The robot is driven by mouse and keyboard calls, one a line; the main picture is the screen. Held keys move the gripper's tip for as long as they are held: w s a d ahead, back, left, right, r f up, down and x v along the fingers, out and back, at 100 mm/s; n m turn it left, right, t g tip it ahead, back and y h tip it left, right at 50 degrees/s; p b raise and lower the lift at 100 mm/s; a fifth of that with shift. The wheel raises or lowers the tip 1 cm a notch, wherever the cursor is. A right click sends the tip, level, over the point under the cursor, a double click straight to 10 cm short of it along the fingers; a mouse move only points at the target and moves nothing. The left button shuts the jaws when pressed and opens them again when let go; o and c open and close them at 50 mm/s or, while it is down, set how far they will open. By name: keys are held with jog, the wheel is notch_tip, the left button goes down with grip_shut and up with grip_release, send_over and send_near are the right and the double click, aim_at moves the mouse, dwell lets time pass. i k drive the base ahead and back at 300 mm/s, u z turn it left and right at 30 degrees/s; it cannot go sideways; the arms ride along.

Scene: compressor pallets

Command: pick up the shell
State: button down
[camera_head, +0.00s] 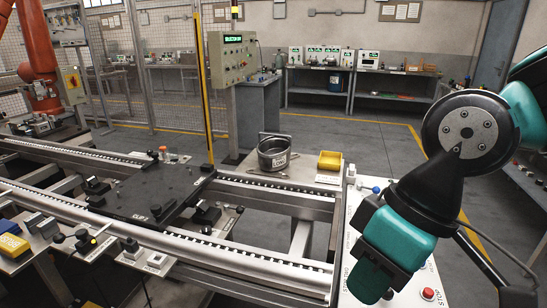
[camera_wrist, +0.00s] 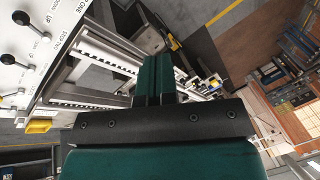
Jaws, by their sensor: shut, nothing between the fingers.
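The shell (camera_head: 273,153) looks like an open, dark grey metal pot with a pale label on its front. It stands upright on a light surface behind the conveyor rail, near the middle of the head view. I cannot make it out in the wrist view. My gripper (camera_wrist: 154,62) shows in the wrist view as two teal fingers closed together, with nothing between them.
A yellow bin (camera_head: 330,160) stands right of the shell. The conveyor (camera_head: 250,262) carries a black pallet (camera_head: 150,192) at left. A white control panel (camera_head: 352,235) with knobs and a red button lies under my arm. A control box on a post (camera_head: 232,58) rises behind.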

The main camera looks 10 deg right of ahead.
aim_at(275, 152)
jog(key=u, duration=0.4)
jog(key=k, duration=0.25)
jog(key=u, duration=2.5)
jog(key=k, duration=1.65)
jog(key=z, duration=3.5)
jog(key=i, duration=2.7)
